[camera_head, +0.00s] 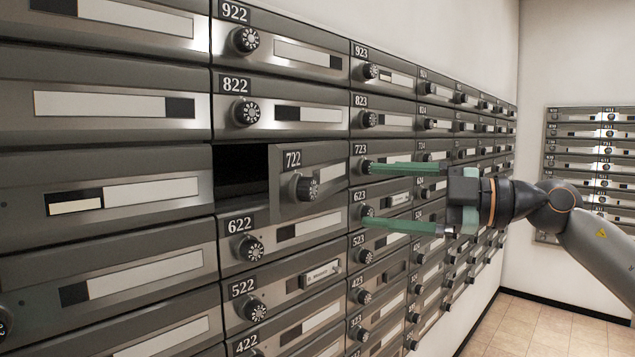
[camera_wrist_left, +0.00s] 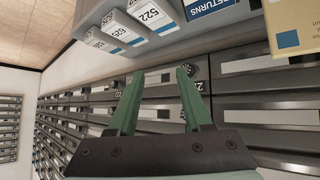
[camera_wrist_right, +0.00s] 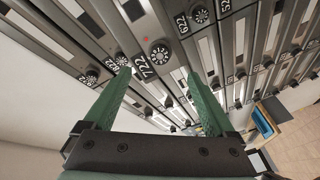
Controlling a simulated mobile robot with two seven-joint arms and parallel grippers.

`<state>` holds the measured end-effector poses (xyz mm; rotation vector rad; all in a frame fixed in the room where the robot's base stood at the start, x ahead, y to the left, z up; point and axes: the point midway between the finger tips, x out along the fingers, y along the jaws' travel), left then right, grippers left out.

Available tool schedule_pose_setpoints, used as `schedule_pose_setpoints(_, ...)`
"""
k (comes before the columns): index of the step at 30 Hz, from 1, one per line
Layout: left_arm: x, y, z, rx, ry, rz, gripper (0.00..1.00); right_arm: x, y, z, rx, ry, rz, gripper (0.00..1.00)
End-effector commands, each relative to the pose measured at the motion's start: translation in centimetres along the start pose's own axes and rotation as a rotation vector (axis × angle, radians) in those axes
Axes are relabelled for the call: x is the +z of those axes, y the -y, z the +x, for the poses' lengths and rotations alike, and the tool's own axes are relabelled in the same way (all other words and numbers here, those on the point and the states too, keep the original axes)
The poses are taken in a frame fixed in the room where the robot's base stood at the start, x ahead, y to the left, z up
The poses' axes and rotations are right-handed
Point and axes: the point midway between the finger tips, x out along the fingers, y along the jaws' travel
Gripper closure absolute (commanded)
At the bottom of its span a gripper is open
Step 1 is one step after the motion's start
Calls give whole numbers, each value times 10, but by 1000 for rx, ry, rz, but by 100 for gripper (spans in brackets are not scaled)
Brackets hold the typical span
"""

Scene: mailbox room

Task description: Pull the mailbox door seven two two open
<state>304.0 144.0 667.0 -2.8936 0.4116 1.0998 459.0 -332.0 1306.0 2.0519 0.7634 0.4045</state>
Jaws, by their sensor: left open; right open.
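Mailbox door 722 (camera_head: 322,190) stands partly open in the head view, swung outward, with a dark gap (camera_head: 240,172) on its left side. Its round dial knob (camera_head: 306,188) sits beside the number plate. My right gripper (camera_head: 368,195) is open and empty, to the right of the door and apart from it, in front of doors 723 and 623. In the right wrist view the 722 knob (camera_wrist_right: 160,54) shows just beyond and between the open fingertips (camera_wrist_right: 156,72). My left gripper (camera_wrist_left: 160,73) is open and empty in its wrist view; it is outside the head view.
Neighbouring doors 822 (camera_head: 282,104) and 622 (camera_head: 290,230) look shut. A second mailbox bank (camera_head: 590,155) stands on the far wall. In the left wrist view a grey holder with numbered labels (camera_wrist_left: 147,17) and a cream box (camera_wrist_left: 295,25) are near the left gripper.

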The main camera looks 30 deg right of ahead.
Motion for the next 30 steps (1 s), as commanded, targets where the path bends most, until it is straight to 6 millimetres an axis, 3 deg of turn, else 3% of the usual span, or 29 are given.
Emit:
schedule_pose_setpoints(3,-12,10,-15,-25,-6,-1,50,-6,-6,17,-1,-7,2,10)
schedule_pose_setpoints(9,-2,20,-34,-54,26,-10,50,-6,-6,49,1,-10,2,10)
schedule_pose_setpoints(18,-14,18,-48,-56,26,-17,50,-3,-2,94,2,-7,2,10)
schedule_pose_setpoints(30,-21,17,-48,-53,18,-16,50,-1,0,108,0,-3,0,10)
